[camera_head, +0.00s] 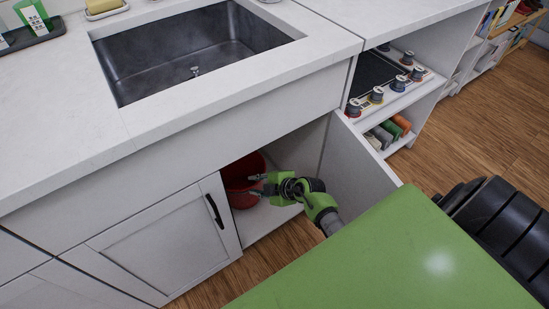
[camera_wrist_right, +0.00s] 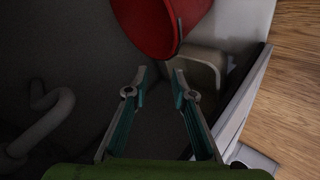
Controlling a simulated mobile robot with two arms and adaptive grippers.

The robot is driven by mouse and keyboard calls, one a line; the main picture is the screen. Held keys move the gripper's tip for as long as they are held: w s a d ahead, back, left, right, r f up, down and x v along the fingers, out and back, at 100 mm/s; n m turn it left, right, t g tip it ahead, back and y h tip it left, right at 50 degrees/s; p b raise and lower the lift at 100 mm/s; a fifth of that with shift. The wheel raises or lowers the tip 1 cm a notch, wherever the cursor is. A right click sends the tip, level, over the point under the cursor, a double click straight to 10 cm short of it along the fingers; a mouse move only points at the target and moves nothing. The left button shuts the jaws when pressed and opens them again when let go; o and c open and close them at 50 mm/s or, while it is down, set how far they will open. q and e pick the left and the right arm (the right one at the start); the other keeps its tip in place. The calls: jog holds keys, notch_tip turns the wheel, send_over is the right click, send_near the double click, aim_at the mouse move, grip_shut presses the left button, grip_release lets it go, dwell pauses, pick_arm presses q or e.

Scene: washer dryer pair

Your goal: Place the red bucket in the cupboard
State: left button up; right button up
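The red bucket (camera_head: 240,172) is inside the open cupboard (camera_head: 258,222) under the sink, partly hidden behind the shut left door (camera_head: 165,243). In the right wrist view the bucket (camera_wrist_right: 160,22) is at the top, just beyond the fingertips. My right gripper (camera_head: 254,184) reaches into the cupboard from the right, and its fingertips overlap the bucket in the head view. In the right wrist view the gripper (camera_wrist_right: 160,74) is open, with nothing between its fingers. My left gripper is not in view.
The cupboard's right door (camera_head: 358,165) stands open beside my right arm. A pale pipe (camera_wrist_right: 45,125) runs at the left inside the cupboard, and a beige object (camera_wrist_right: 207,62) is near the bucket. The sink (camera_head: 190,45) is above. Open shelves (camera_head: 410,98) with spools stand at right.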

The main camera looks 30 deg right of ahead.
notch_tip(320, 180, up, 12)
jog(key=w+m+t+h, duration=0.2)
jog(key=w+m+t, duration=0.15)
jog(key=t, duration=0.25)
jog(key=s+d+r+m+h, duration=0.2)
jog(key=s+d+m+h, duration=0.1)
jog(key=d+m+h, duration=0.15)
jog(key=s+f+m+g, duration=0.6)
jog(key=s+f+g, duration=0.1)
jog(key=s+f, duration=0.7)
jog(key=s+a+f+g+y, duration=0.1)
jog(key=s+a+g, duration=0.1)
jog(key=s+a, duration=0.3)
jog(key=s+a+f+n+g+y, duration=0.1)
jog(key=s+a+f+g+y, duration=0.1)
jog(key=s, duration=0.5)
jog(key=a+g, duration=0.1)
jog(key=a, duration=0.1)
jog(key=shift+s+a+f+g, duration=0.2)
jog(key=shift+a+f+g, duration=0.1)
jog(key=shift+a, duration=0.1)
jog(key=shift+y, duration=0.25)
